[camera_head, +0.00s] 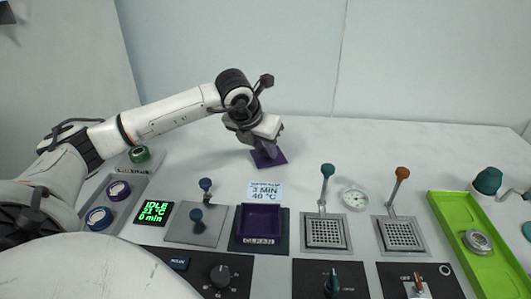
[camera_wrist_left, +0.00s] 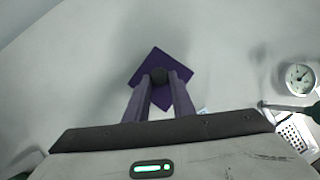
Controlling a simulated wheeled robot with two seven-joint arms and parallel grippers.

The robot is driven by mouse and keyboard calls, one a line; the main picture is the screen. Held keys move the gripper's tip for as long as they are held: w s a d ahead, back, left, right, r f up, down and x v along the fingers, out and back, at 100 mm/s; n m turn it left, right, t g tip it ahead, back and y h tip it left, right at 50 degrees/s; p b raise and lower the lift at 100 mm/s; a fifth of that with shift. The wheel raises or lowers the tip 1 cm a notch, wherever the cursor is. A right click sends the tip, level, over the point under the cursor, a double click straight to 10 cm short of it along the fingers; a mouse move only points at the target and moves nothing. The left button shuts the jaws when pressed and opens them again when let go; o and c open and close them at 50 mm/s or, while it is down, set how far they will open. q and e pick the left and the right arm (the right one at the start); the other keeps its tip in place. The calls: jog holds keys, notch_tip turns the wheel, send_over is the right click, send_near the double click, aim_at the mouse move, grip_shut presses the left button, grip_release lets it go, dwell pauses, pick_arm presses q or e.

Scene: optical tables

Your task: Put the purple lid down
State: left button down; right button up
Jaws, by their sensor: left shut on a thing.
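The purple lid (camera_head: 269,159) is a flat square plate with a dark round knob (camera_wrist_left: 159,76), near the back middle of the table in the head view. My left gripper (camera_head: 268,150) is above it, pointing down. In the left wrist view the lid (camera_wrist_left: 162,59) lies beyond the fingertips, and my left gripper (camera_wrist_left: 160,84) is shut on its knob. I cannot tell whether the lid touches the table. My right gripper is not in view.
A purple open tray (camera_head: 260,219) marked CLEAN stands in front, with a "3 MIN 40 °C" card (camera_head: 265,192) behind it. Lever stations with grates (camera_head: 326,232) and a green tray (camera_head: 456,237) are to the right. The table around the lid is clear.

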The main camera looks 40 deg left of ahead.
pick_arm(q)
jog(key=shift+f, duration=0.85)
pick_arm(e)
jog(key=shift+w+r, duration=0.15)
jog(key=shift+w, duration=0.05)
pick_arm(q)
jog(key=c, duration=1.5)
grip_release()
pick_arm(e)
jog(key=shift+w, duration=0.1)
pick_arm(q)
jog(key=shift+s+r, duration=0.1)
jog(key=shift+r, duration=0.35)
jog(key=v, duration=1.1)
jog(key=shift+s, duration=0.1)
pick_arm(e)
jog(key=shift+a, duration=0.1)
